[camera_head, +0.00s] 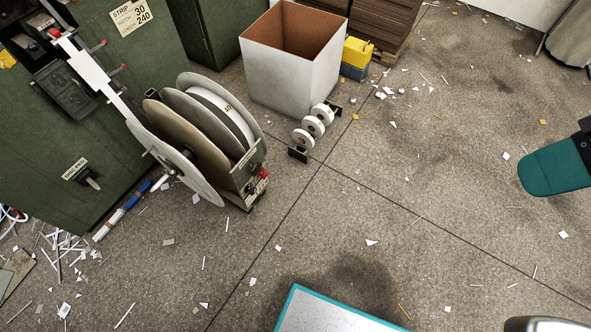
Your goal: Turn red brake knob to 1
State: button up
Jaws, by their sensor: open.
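A small red knob (263,174), which appears to be the brake knob, sits low on the right side of the reel stand (243,178). Its setting and any numbers around it are too small to read. The stand carries large grey reel discs (172,172), with a white strip roll (222,112) between them. My gripper does not show in this view.
A green machine (115,120) stands left of the reels, with a white strip leading into it. Scraps litter the otherwise open floor (430,180) at right.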

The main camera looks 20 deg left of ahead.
aim_at(265, 175)
jog(key=z, duration=0.4)
jog(key=i, duration=0.3)
jog(key=u, duration=1.35)
